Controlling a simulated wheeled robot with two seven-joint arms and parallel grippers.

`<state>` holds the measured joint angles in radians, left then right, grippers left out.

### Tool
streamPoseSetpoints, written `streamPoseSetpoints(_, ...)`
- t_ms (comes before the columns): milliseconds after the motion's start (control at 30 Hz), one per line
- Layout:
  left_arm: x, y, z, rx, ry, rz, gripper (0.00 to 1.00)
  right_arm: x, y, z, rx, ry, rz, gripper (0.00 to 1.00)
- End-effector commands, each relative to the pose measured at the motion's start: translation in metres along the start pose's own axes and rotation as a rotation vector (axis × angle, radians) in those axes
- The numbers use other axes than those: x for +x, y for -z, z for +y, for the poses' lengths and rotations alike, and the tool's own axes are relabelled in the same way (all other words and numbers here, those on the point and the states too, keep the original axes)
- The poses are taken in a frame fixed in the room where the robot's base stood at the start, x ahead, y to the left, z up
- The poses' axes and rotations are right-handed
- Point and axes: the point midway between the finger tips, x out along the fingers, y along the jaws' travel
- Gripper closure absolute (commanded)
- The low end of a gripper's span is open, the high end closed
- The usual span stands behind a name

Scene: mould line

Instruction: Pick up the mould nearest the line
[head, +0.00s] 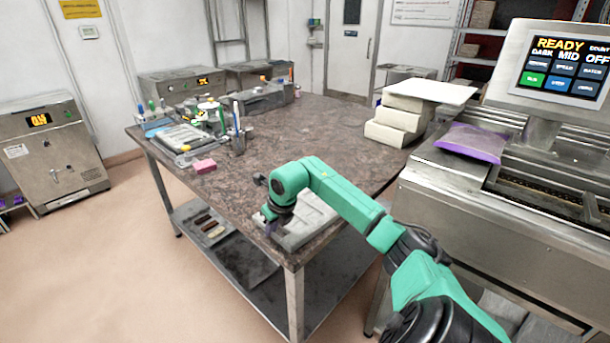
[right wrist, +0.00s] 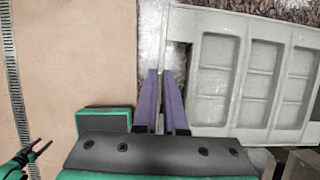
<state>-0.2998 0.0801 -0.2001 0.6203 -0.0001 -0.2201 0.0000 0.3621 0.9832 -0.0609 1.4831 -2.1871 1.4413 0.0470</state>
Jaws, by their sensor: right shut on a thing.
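A pale grey mould (head: 312,217) with rectangular cavities lies flat at the table's near corner, partly hidden behind my right arm. In the right wrist view the mould (right wrist: 240,85) fills the right side, with several cavities showing. My right gripper (head: 272,228) points down at the mould's left edge, over the table's edge. In the right wrist view its purple fingers (right wrist: 162,92) are shut on that edge. I cannot see a gap between mould and table.
The brown stone-topped table (head: 300,130) has clear room in its middle. Pale blocks (head: 395,122) are stacked at its far right. A pink block (head: 204,166) and tools lie left. The steel line machine (head: 480,220), with a purple bag (head: 472,145) on it, stands close right.

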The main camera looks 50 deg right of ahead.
Motion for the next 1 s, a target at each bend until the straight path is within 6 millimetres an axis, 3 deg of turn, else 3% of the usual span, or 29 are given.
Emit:
streamPoseSetpoints(400, 0.000, 0.000, 0.000, 0.000, 0.000, 0.000, 0.27, -0.001, -0.001, 0.000, 0.000, 0.001, -0.003, 1.00)
streamPoseSetpoints(567, 0.003, -0.001, 0.000, -0.001, 0.000, 0.000, 0.27, -0.012, -0.007, -0.001, -0.001, 0.002, -0.006, 1.00)
streamPoseSetpoints(667, 0.008, -0.001, 0.000, -0.001, 0.000, 0.000, 0.27, -0.031, -0.014, -0.001, -0.001, 0.003, -0.009, 1.00)
streamPoseSetpoints(1000, 0.007, -0.001, 0.001, 0.000, -0.001, 0.000, 0.27, -0.148, -0.062, 0.000, 0.001, -0.001, -0.008, 1.00)
